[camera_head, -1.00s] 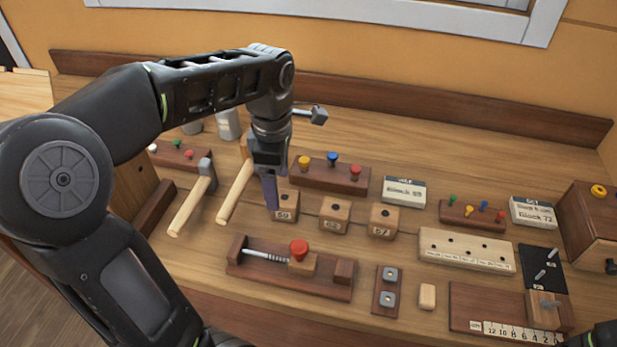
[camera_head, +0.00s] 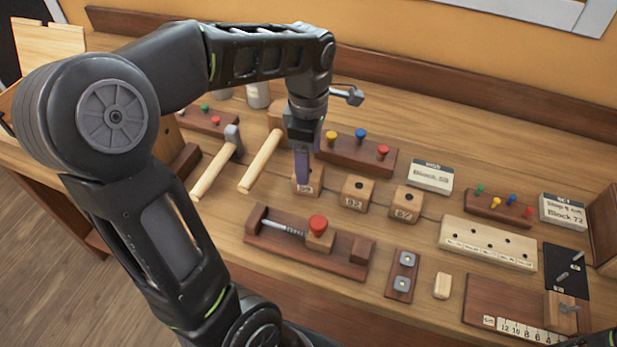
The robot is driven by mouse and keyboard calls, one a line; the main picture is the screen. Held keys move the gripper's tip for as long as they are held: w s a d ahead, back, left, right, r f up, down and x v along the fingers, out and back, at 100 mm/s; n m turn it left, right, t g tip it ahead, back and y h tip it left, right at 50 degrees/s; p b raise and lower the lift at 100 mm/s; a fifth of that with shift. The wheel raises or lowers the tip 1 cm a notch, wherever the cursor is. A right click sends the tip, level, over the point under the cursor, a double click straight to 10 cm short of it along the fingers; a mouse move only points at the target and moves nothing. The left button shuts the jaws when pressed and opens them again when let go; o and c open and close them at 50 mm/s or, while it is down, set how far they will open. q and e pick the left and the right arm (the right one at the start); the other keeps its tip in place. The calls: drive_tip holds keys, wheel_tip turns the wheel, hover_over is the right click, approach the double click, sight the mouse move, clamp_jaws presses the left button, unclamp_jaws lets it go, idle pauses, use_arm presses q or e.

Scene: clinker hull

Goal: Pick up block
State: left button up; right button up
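Three small wooden blocks stand in a row on the bench: a left block (camera_head: 312,186), a middle block marked 62 (camera_head: 356,193) and a right block (camera_head: 405,205) whose number is hard to read. The middle and right blocks show a dark hole on top. My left gripper (camera_head: 302,167) points down at the left block, and its purple-grey finger covers part of that block's top and front. I cannot tell whether it touches the block or how far the fingers are apart. My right gripper is not in view.
A clamp-like wooden fixture with a red knob (camera_head: 318,223) lies in front of the blocks. A peg rack (camera_head: 350,156) stands behind them. A card reading Block 59 (camera_head: 430,177) and a pale holed rail (camera_head: 488,243) are right.

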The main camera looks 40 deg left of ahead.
use_arm(q)
drive_tip(key=shift+f+p, duration=0.35)
drive_tip(key=shift+f, duration=2.25)
drive_tip(key=c, duration=1.5)
